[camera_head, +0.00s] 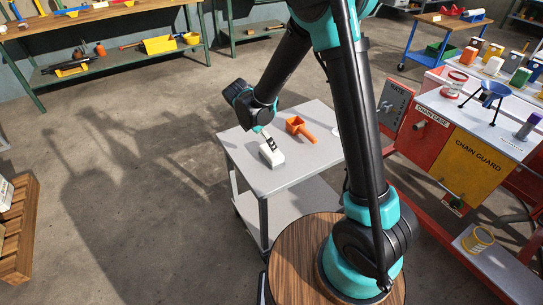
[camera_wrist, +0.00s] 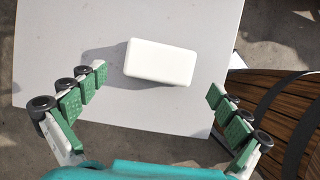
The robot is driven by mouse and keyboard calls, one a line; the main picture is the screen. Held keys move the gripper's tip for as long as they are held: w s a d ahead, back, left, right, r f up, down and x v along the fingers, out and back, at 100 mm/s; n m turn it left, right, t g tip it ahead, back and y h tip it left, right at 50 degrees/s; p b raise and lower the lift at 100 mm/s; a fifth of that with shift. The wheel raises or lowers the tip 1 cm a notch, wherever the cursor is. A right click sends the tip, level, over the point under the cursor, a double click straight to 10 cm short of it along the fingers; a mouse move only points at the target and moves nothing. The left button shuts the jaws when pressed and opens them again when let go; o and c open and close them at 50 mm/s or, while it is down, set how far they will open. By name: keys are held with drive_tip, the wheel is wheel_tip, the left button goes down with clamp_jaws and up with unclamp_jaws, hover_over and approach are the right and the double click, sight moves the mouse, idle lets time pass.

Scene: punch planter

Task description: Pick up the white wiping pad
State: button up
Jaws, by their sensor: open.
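The white wiping pad (camera_head: 271,154) lies flat on the grey cart top near its left side. In the wrist view the pad (camera_wrist: 160,62) is a plain white block with rounded corners, slightly tilted in the picture. My gripper (camera_head: 268,140) is over the cart, close above the pad. In the wrist view my gripper (camera_wrist: 157,92) is open, with its green-padded fingers wide apart. The pad sits ahead of and between the fingers, with nothing held. The gap between fingertips and pad is hard to judge in the head view.
The grey cart (camera_head: 290,175) carries an orange scoop-like item (camera_head: 299,127) right of the pad, and a white round item partly hidden behind my arm. A red and yellow machine (camera_head: 470,160) stands at the right. A green workbench (camera_head: 110,60) stands at the back left. The cart top around the pad is clear.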

drive_tip(key=shift+s+x, duration=0.2)
drive_tip(key=shift+x, duration=3.5)
drive_tip(key=shift+a+f, duration=0.1)
drive_tip(key=c, duration=0.9)
wheel_tip(320, 180, up, 20)
drive_tip(key=shift+r, duration=0.1)
